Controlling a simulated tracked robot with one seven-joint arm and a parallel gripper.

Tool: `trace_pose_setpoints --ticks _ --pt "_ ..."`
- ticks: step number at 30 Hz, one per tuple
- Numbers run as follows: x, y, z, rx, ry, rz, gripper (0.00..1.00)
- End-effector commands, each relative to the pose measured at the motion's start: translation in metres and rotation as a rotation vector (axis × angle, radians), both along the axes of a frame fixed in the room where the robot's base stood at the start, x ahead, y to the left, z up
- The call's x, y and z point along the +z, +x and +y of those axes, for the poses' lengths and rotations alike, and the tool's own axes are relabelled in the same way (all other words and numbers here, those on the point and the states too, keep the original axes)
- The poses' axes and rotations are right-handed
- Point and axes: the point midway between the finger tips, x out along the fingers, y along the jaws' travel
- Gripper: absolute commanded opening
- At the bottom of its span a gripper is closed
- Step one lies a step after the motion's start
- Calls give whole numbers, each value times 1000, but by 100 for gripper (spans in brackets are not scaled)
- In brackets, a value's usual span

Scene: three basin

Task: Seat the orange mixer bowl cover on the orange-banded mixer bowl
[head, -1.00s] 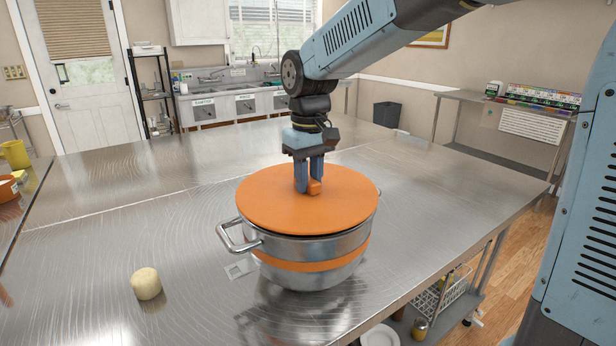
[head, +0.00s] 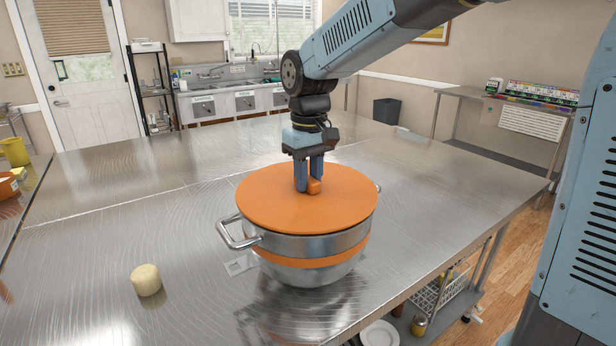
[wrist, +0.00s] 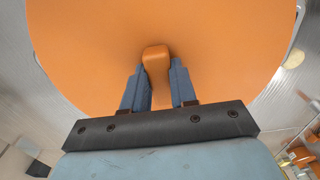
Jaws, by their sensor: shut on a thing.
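The orange mixer bowl cover (head: 270,205) lies over the mouth of the steel mixer bowl (head: 310,246), which has an orange band and a side handle. The cover looks about level and covers the opening; whether its rim is fully down all round I cannot tell. My gripper (head: 308,186) points down and is shut on the cover's orange knob, which shows between the fingers. In the wrist view the fingers (wrist: 160,88) stand on both sides of the knob (wrist: 156,60), and the cover (wrist: 220,45) fills most of the picture.
The bowl stands on a wide steel table (head: 120,225). Yellow and orange containers (head: 12,165) stand at the far left edge. The table behind the bowl is clear.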

Motion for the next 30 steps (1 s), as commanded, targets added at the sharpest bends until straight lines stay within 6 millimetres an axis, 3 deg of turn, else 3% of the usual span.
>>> trace_pose_setpoints --ticks 18,19,27,30 --pt "-6 0 0 1 0 0 0" --pt "-6 0 1 1 0 0 30" --pt "-6 0 1 1 0 0 56" --pt "-6 0 1 1 0 0 57"
